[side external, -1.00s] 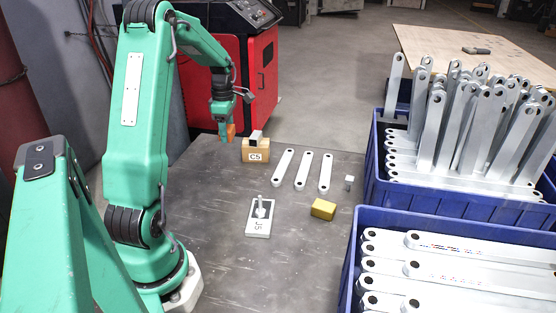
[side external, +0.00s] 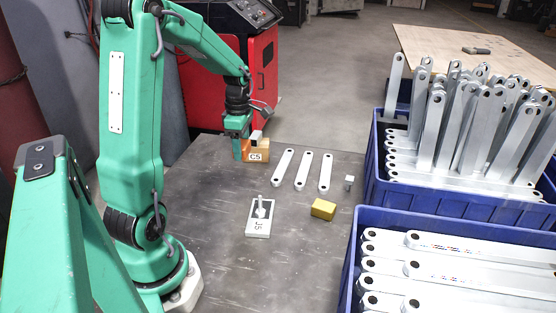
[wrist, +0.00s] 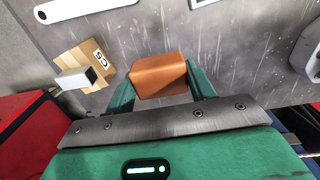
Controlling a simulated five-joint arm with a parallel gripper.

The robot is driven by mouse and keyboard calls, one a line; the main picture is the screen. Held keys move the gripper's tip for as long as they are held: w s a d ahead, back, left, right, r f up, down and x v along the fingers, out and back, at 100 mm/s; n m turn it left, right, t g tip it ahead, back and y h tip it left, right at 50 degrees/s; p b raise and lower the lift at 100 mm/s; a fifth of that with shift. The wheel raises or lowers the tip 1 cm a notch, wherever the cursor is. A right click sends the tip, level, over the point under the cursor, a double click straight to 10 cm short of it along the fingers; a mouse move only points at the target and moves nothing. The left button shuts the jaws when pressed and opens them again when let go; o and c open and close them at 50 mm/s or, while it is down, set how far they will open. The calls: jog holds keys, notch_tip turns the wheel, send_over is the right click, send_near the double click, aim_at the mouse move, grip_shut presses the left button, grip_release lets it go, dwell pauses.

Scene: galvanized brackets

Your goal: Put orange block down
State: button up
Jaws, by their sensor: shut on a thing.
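The orange block (wrist: 159,76) sits between the two green fingers of my gripper (wrist: 161,88) in the wrist view, and the fingers are shut on it. In the side view my gripper (side external: 242,152) points down near the table's far left edge, just left of the wooden block marked C5 (side external: 263,147). Only a sliver of the orange block (side external: 245,145) shows there, beside the finger. Whether its underside touches the table is hidden.
A small metal piece (side external: 256,135) sits on the C5 block. Several flat brackets (side external: 304,171), a J5 plate with a peg (side external: 259,218) and a yellow block (side external: 323,209) lie on the table (side external: 200,225). Blue bins (side external: 455,213) stand at right. The front left table is clear.

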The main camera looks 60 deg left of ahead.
jog(key=s+d, duration=0.2)
jog(key=d, duration=0.4)
jog(key=shift+d+f+m, duration=0.15)
jog(key=shift+d+m, duration=0.1)
jog(key=shift+m, duration=0.05)
jog(key=shift+a, duration=0.1)
send_over(223, 183)
notch_tip(223, 183, down, 7)
jog(key=shift+a, duration=0.15)
jog(key=shift+f, duration=2)
jog(key=shift+f, duration=0.2)
jog(key=o, duration=1.1)
jog(key=shift+c, duration=0.2)
